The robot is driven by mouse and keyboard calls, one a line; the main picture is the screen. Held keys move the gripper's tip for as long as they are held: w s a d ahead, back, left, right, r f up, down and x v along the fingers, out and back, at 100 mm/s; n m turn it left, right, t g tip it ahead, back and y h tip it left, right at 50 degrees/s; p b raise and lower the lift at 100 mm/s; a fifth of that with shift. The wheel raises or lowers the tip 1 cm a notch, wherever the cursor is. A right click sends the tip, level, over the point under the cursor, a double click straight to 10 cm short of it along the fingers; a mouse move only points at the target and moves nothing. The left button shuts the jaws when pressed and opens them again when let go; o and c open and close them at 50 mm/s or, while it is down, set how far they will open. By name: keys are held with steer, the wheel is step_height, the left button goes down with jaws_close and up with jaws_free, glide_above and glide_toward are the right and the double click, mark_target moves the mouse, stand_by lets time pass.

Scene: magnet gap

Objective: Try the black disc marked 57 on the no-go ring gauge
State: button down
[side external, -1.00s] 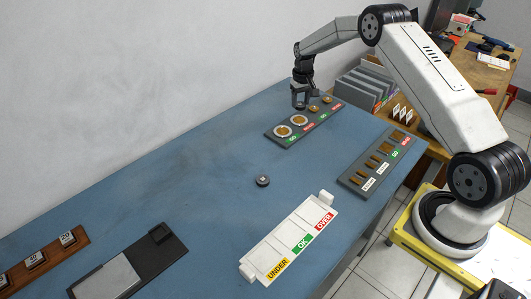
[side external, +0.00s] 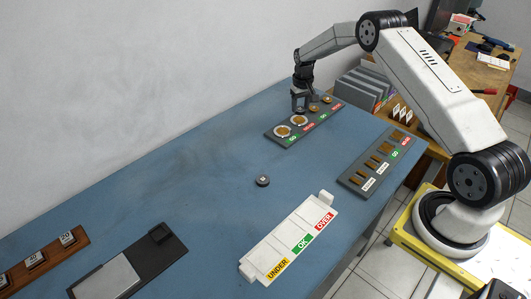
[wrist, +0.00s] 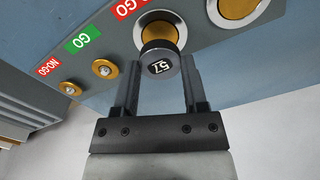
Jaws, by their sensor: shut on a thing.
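The black disc marked 57 (wrist: 159,65) is held between the fingertips of my gripper (wrist: 160,75), its white number facing the wrist camera. My gripper also shows in the side view (side external: 299,103), low over the far gauge board (side external: 270,135). The no-go ring gauge (wrist: 171,17), a pale ring with a gold centre beside a red label, lies just beyond the disc in the wrist view, partly covered by it. It also shows in the side view (side external: 299,121). I cannot tell whether disc and ring touch. The go ring (side external: 283,131) lies beside it.
Two small gold pieces (wrist: 103,69) sit on the same board. Another dark disc (side external: 262,181) lies alone on the blue table. A white UNDER/OK/OVER tray (side external: 285,240), a second gauge board (side external: 352,181), a dark plate (side external: 150,258) and a weight rack (side external: 50,255) stand around.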

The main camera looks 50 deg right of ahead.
mark_target(300, 109)
steer(key=shift+f, duration=1.8)
steer(key=shift+c, duration=0.2)
jaws_free()
steer(key=c, duration=0.5)
steer(key=shift+c, duration=0.2)
steer(key=shift+r, duration=0.2)
steer(key=shift+r, duration=2.05)
steer(key=o, duration=0.6)
